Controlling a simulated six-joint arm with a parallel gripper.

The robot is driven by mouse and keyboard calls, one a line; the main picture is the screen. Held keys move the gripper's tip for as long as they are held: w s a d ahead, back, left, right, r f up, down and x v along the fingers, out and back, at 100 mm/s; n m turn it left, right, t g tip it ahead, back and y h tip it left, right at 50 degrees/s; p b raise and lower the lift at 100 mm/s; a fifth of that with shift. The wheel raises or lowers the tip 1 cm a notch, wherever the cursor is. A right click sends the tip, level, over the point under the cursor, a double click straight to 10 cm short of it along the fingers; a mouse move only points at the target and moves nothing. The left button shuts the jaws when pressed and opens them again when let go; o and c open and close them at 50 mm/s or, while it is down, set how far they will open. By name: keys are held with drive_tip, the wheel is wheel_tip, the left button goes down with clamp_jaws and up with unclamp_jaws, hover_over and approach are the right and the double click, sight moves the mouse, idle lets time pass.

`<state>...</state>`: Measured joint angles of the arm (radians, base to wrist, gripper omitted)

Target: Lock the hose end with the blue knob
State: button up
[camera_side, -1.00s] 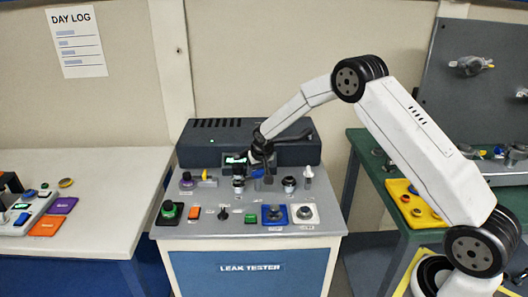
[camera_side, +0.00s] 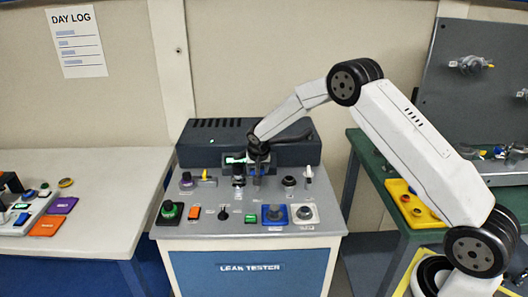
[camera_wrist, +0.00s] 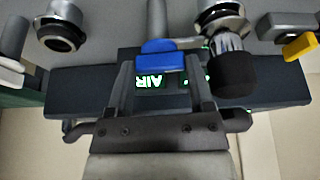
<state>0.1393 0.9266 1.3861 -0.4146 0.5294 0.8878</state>
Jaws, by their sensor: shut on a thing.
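The blue knob (camera_wrist: 160,62) sits between the two fingers of my gripper (camera_wrist: 164,70) in the wrist view, on a grey stem (camera_wrist: 157,18). My gripper is shut on it. In the side view my gripper (camera_side: 258,158) points down over the back of the leak tester's top, and only a sliver of blue shows below it. A metal fitting with a black end (camera_wrist: 234,74) stands right beside the knob in the wrist view. I cannot tell for certain which part is the hose end.
The leak tester (camera_side: 250,226) carries several other controls at its front. A dark box with a lit AIR display (camera_wrist: 150,82) stands close behind the knob. A yellow lever (camera_wrist: 300,46) and another metal fitting (camera_wrist: 61,27) stand to either side.

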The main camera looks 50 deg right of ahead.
drive_tip(key=shift+w+r, duration=0.1)
drive_tip(key=o, duration=1.2)
drive_tip(key=shift+o, duration=0.2)
drive_tip(key=shift+d+n+t+y, duration=0.1)
drive_tip(key=shift+n+t+y, duration=0.4)
drive_tip(key=shift+n, duration=1.5)
drive_tip(key=shift+d+n+y, duration=0.15)
drive_tip(key=shift+n+y, duration=0.95)
drive_tip(key=shift+n, duration=1.2)
drive_tip(key=shift+n+y, duration=0.3)
drive_tip(key=shift+n, duration=0.4)
